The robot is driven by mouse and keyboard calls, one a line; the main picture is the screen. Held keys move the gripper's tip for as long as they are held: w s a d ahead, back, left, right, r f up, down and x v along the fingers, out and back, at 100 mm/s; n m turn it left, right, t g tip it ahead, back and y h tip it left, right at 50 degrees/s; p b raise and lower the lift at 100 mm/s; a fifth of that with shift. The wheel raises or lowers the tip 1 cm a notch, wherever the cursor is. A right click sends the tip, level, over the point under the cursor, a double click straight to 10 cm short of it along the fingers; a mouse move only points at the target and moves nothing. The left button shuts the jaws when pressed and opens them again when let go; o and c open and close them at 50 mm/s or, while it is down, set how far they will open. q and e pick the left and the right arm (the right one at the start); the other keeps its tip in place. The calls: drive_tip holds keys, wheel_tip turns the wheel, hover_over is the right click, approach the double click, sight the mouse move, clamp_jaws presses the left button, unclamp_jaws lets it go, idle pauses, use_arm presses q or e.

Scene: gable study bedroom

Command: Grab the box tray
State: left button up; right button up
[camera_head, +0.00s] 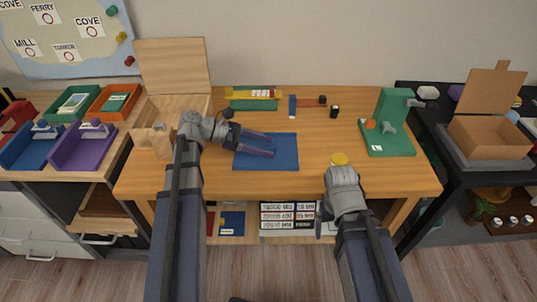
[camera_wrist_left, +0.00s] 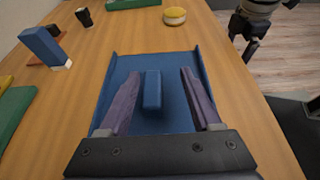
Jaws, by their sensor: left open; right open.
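A cardboard box (camera_head: 485,137) with its lid up sits in a grey tray (camera_head: 461,152) on the dark table at the right. A flat blue tray (camera_head: 285,163) with low raised edges lies on the wooden desk; it fills the middle of the left wrist view (camera_wrist_left: 125,75). My left gripper (camera_head: 274,146) is open over this blue tray. A small upright blue block (camera_wrist_left: 152,90) shows between its fingers, apart from both. My right gripper (camera_head: 326,226) is open and empty by the desk's front edge, far from the grey tray; it also shows in the left wrist view (camera_wrist_left: 246,43).
A green stand (camera_head: 390,125) is at the desk's right and a yellow round thing (camera_head: 339,159) near the front. An open wooden box (camera_head: 158,108) stands at the left. Colored trays, one purple (camera_head: 84,148), fill the left table.

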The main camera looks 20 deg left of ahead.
sight(273, 147)
use_arm(q)
drive_tip(key=b+x, duration=0.1)
drive_tip(key=x, duration=0.2)
drive_tip(key=shift+d, duration=0.15)
clamp_jaws()
idle(0.3)
